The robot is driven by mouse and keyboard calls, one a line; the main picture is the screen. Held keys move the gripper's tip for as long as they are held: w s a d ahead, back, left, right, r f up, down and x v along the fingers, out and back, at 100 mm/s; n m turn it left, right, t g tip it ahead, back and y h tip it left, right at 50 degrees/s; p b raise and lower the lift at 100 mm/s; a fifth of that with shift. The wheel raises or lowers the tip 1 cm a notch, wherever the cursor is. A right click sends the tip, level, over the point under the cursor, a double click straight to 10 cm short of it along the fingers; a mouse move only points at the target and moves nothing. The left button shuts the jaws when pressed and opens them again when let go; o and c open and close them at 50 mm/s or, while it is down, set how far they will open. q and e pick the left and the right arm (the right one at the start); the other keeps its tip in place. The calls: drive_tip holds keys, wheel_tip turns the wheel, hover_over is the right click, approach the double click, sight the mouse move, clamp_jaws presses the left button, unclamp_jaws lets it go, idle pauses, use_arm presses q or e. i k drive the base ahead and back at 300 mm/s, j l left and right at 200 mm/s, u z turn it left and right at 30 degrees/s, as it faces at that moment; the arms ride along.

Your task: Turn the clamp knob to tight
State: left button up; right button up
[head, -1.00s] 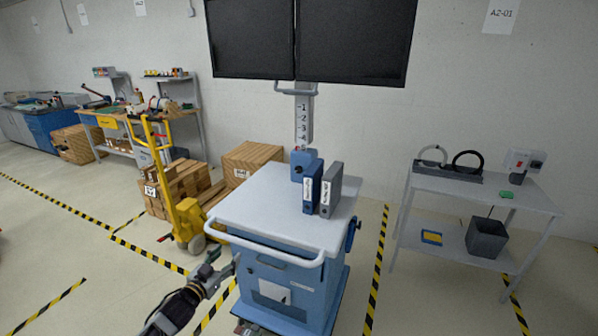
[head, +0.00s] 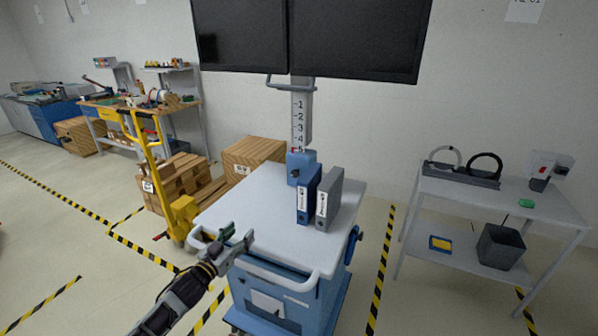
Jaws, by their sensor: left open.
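A blue-and-white cart (head: 262,205) stands in the middle with a scaled mast (head: 301,115) at its back. A blue clamp block (head: 302,166) sits at the mast's foot, with a small dark knob (head: 294,174) on its front left. The knob's setting is too small to read. My right gripper is out of view.
A blue binder (head: 307,197) and a grey binder (head: 329,200) stand upright on the cart top, right in front of the clamp block. Dark screens (head: 355,38) hang above. A yellow pallet truck (head: 180,215) stands left, a side table (head: 500,200) right.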

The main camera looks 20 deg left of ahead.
sight(294, 173)
drive_tip(key=i+l, duration=0.1)
drive_tip(key=i, duration=0.35)
drive_tip(key=i+l, duration=0.1)
drive_tip(key=i, duration=0.35)
